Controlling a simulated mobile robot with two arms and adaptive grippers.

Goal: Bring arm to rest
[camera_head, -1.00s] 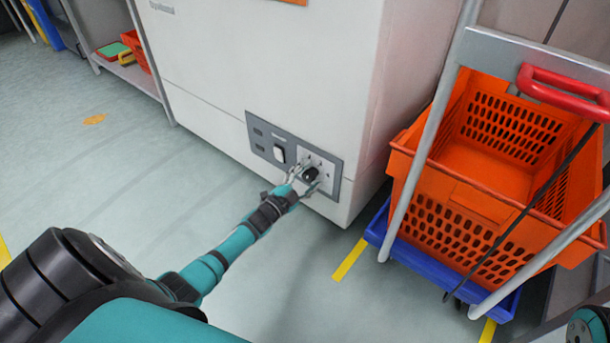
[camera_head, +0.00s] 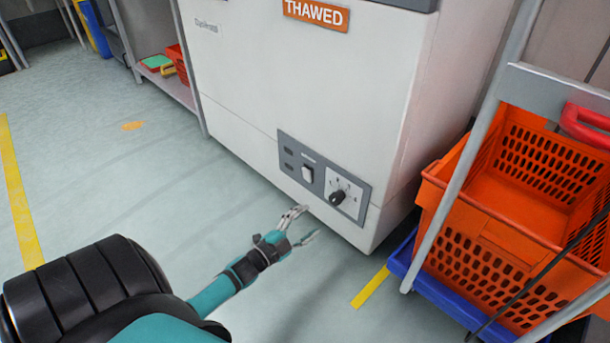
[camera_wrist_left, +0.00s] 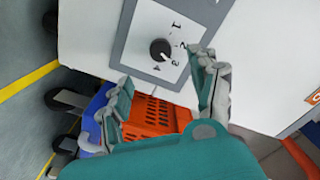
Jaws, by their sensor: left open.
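My left gripper (camera_head: 303,226) is open and empty, in front of the lower part of the white cabinet in the head view. It is below and left of the black dial (camera_head: 337,197) and apart from it. In the left wrist view my left gripper (camera_wrist_left: 166,98) shows its two fingers spread, with the black dial (camera_wrist_left: 160,49) beyond them on a white plate with numbers. The dial sits on a grey control panel (camera_head: 325,175) beside a white rocker switch (camera_head: 306,173). My right gripper is not in view.
The white cabinet (camera_head: 300,90) carries an orange THAWED sign (camera_head: 316,14). An orange tote (camera_head: 470,245) sits on a blue base (camera_head: 430,292) in a cart at right. A shelf (camera_head: 165,85) stands at the back left.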

